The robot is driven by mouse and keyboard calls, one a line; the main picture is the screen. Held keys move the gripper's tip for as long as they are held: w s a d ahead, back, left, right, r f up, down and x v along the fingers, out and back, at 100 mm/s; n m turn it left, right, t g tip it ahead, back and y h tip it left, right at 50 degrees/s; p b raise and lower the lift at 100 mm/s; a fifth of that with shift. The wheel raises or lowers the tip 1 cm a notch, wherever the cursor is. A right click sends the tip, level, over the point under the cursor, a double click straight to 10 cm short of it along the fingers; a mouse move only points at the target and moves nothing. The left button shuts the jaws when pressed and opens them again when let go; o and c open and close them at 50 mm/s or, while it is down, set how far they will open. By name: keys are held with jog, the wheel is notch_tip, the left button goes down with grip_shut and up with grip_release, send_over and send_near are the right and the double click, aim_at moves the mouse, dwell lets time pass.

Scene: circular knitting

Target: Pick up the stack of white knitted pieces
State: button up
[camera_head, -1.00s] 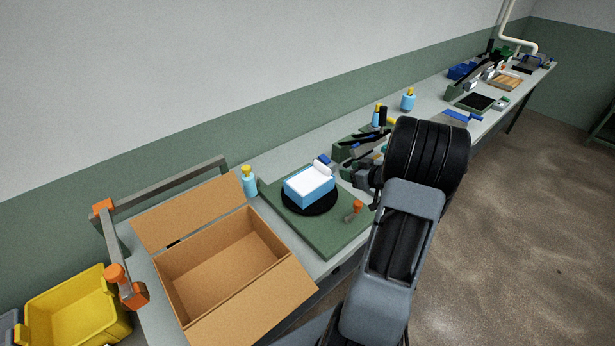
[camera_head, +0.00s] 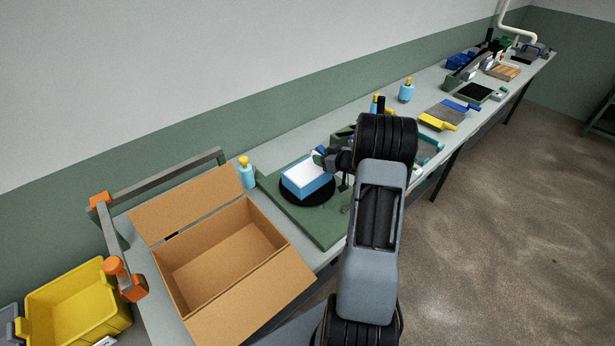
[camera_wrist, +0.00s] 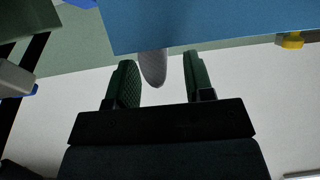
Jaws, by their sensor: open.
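A blue block with a white top (camera_head: 306,178) sits on a round black disc (camera_head: 305,200) on a green board. The white top is the only thing that looks like the white knitted stack; single pieces cannot be made out. My gripper (camera_head: 326,158) is at the block's right end, partly hidden by my arm. In the wrist view the blue face (camera_wrist: 210,22) fills the top, and a pale rounded tab (camera_wrist: 152,66) juts from its edge. The open fingers (camera_wrist: 158,78) lie on either side of the tab, with gaps; whether they touch it cannot be told.
An open cardboard box (camera_head: 220,255) stands left of the green board (camera_head: 325,225). A blue bottle with a yellow cap (camera_head: 247,174) stands behind. A yellow bin (camera_head: 75,305) is at lower left. Several tools lie farther along the bench.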

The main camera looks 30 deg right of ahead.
jog(key=shift+w+a+f, duration=0.1)
jog(key=shift+w+f, duration=0.15)
jog(key=shift+w, duration=0.15)
jog(key=shift+c, duration=0.4)
grip_shut()
jog(key=shift+r, duration=0.1)
